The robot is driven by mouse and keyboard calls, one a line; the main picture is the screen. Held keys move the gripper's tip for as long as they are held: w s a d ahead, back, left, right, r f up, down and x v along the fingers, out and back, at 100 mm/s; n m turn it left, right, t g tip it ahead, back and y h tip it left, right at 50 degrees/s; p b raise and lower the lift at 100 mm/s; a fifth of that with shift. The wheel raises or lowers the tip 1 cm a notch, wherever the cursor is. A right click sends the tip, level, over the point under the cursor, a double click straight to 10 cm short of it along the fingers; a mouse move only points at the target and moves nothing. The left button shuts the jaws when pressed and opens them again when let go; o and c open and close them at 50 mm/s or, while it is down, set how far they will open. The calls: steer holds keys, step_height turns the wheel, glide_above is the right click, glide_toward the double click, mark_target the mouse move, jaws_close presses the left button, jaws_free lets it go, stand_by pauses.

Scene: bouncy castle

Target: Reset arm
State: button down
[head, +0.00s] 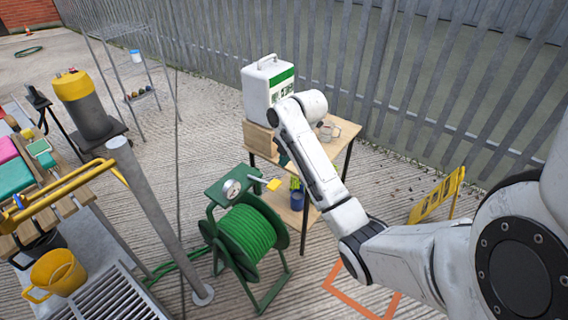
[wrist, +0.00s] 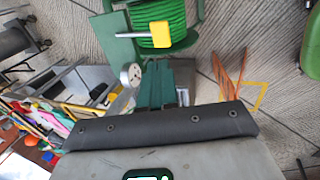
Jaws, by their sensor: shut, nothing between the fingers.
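My arm comes in from the lower right of the head view, reaches up to a bend in front of the wooden table, and folds over there. My gripper (head: 282,156) shows only in part behind my arm link, as a small dark teal piece hanging above the table's lower part. In the wrist view its dark teal fingers (wrist: 156,84) lie together, with nothing held between them. A grey body with a dark strip fills the bottom of that view. The green hose reel (head: 245,232) stands left of my gripper; it also shows in the wrist view (wrist: 157,12).
A white and green box (head: 268,82) and a mug (head: 328,131) stand on the table (head: 346,130). A yellow sign (head: 436,195) stands right of my arm. A metal post (head: 150,215) and a loaded bench are at the left. A metal fence (head: 420,85) runs behind.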

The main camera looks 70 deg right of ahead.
stand_by(0.5)
steer(key=s+a+f+m+y, duration=0.1)
steer(key=a+f+m, duration=0.3)
steer(key=a, duration=0.8)
steer(key=a+f+m+y, duration=0.1)
steer(key=a+f+m, duration=0.35)
steer(key=a, duration=0.75)
steer(key=s+a+f+m+g, duration=0.1)
steer(key=s+a+m, duration=0.3)
steer(key=s, duration=0.4)
steer(key=s+a+f+m+g+h, duration=0.1)
steer(key=s+a+m, duration=0.2)
steer(key=s, duration=0.5)
steer(key=shift+a+m+g, duration=0.3)
steer(key=shift+a+m, duration=0.05)
steer(key=shift+a, duration=0.45)
